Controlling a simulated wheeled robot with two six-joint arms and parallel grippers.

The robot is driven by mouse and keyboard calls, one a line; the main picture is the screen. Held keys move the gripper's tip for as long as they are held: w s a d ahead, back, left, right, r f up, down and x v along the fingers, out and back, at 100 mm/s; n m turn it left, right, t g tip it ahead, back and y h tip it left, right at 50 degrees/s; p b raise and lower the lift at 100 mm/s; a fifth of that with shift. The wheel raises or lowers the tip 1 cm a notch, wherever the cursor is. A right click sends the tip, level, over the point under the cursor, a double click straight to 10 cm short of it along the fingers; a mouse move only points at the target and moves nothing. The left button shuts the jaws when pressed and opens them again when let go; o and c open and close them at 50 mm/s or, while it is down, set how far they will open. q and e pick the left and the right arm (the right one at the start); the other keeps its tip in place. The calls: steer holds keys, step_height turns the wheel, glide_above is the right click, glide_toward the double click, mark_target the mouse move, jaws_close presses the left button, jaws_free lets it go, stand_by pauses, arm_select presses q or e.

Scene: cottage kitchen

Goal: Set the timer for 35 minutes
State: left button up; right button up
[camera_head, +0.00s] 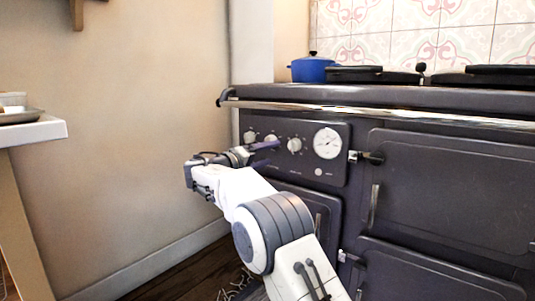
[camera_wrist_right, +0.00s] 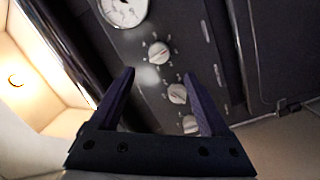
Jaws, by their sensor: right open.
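The dark range cooker's control panel (camera_head: 325,170) carries a row of three pale knobs: a left knob (camera_head: 250,137), a middle knob (camera_head: 271,140) and a right knob (camera_head: 294,145), beside a round white dial (camera_head: 327,143). I cannot read which knob is the timer. My right gripper (camera_head: 264,154) is open and empty in front of the panel, near the knobs. In the right wrist view its fingers (camera_wrist_right: 160,75) are spread, with the right knob (camera_wrist_right: 159,52) just beyond the tips and the middle knob (camera_wrist_right: 178,93) showing between them. My left gripper is out of view.
A metal rail (camera_head: 380,114) runs along the cooker's front edge above the panel. Oven doors (camera_head: 450,185) with handles are to the right and below. A blue pot (camera_head: 312,69) stands on top. A white counter (camera_head: 35,131) is at the left, with open floor between.

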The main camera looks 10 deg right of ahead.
mark_target(291, 147)
steer(key=w+d+n+p, duration=0.1)
steer(key=d+n+p, duration=0.1)
steer(key=n+p, duration=0.6)
steer(key=w+d+n+t+p, duration=0.1)
steer(key=w+d+n+p, duration=0.1)
steer(key=n+p, duration=0.6)
steer(key=w+d+n+y+p, duration=0.1)
steer(key=d+n+p, duration=0.2)
steer(key=n+p, duration=0.6)
steer(key=shift+w+d+p, duration=0.3)
steer(key=shift+d+p, duration=0.1)
steer(key=shift+p, duration=0.45)
steer(key=shift+w+d, duration=0.4)
steer(key=shift+d, duration=0.1)
